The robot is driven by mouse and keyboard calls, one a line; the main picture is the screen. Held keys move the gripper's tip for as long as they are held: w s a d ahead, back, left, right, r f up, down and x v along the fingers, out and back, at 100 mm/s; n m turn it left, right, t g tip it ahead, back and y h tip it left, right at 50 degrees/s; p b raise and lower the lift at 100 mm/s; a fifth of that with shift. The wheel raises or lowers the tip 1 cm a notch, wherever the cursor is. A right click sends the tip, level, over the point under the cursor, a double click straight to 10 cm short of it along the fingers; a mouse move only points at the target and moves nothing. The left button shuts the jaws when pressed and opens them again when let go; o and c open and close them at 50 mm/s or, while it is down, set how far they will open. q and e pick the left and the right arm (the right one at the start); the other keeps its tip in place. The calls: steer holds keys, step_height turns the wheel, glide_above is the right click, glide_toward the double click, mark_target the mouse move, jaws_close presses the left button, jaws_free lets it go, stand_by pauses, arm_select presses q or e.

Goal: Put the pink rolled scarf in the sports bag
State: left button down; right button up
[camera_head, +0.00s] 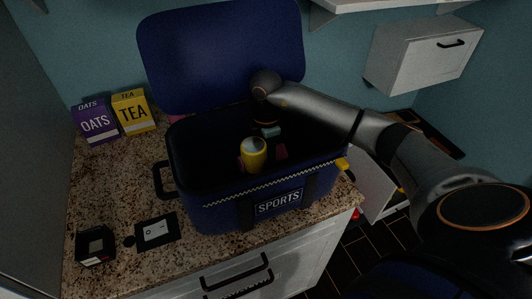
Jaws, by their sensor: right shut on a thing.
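The sports bag (225,213) is dark blue and stands open on the counter, its lid (222,55) raised at the back. My right arm reaches in from the right over the bag. My right gripper (269,128) points down inside it, dim and partly hidden. A dark pink piece, seemingly the pink rolled scarf (281,151), shows just below the gripper, low in the bag. The gripper appears shut on it, though the contact is not clear. A yellow cylinder (254,154) with a pale top stands in front and hides part of that area. My left gripper is not in view.
A purple oats box (95,122) and a yellow tea box (133,112) stand at the back left. A black box (95,245) and a dark flat item (157,231) lie at the front left. A white wall cabinet (420,58) hangs at the upper right.

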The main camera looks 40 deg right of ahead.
steer(key=o, duration=1.4)
steer(key=shift+f, duration=0.15)
steer(key=shift+o, duration=0.2)
step_height(320, 180, up, 12)
steer(key=b, duration=0.1)
steer(key=shift+r, duration=0.2)
